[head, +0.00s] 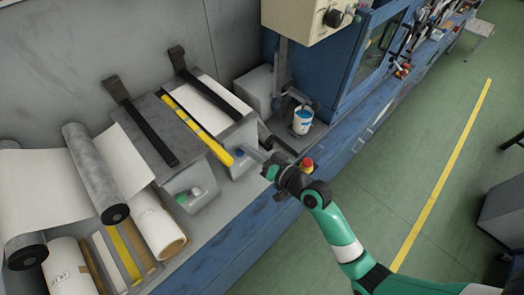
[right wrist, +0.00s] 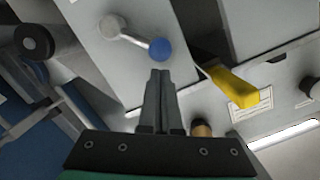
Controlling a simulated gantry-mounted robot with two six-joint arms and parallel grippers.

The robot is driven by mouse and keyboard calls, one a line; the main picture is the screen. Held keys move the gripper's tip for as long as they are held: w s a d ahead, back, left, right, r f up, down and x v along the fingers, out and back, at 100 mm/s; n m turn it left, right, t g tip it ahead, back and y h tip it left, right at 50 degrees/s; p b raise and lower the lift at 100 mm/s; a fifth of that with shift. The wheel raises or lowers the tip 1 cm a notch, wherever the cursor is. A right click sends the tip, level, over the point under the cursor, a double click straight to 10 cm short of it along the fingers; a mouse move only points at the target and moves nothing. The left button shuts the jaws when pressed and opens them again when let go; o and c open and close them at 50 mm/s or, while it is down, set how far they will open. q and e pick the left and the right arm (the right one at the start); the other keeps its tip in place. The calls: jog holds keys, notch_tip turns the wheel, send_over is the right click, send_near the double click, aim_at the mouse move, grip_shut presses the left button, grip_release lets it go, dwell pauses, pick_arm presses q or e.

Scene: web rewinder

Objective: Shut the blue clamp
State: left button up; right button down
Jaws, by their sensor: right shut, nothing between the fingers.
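The blue clamp is a short light-grey lever with a blue ball knob (right wrist: 160,49) on the face of a grey block in the right wrist view. Its pivot end (right wrist: 113,26) lies to the upper left of the knob. In the head view the blue knob (head: 240,153) shows at the front of the right grey block. My right gripper (right wrist: 160,74) is shut and empty, with its fingertips just below the knob; I cannot tell whether they touch it. In the head view the right gripper (head: 252,153) is beside the knob. My left gripper is not in view.
A green knob (head: 181,199) is on the neighbouring grey block. A yellow bar (head: 197,123) runs along the right block. A red button (head: 307,163) and a white pot (head: 302,120) stand to the right of the blocks. Rolls lie at the left.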

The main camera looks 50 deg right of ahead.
jog(key=r, duration=0.1)
jog(key=d+r+p, duration=0.1)
jog(key=r+p, duration=0.1)
jog(key=shift+s+d+r, duration=0.15)
jog(key=shift+d, duration=0.2)
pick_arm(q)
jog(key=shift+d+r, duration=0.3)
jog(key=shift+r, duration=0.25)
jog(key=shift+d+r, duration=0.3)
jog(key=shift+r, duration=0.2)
pick_arm(e)
jog(key=s, duration=1)
jog(key=shift+d+r, duration=0.25)
jog(key=shift+r, duration=0.1)
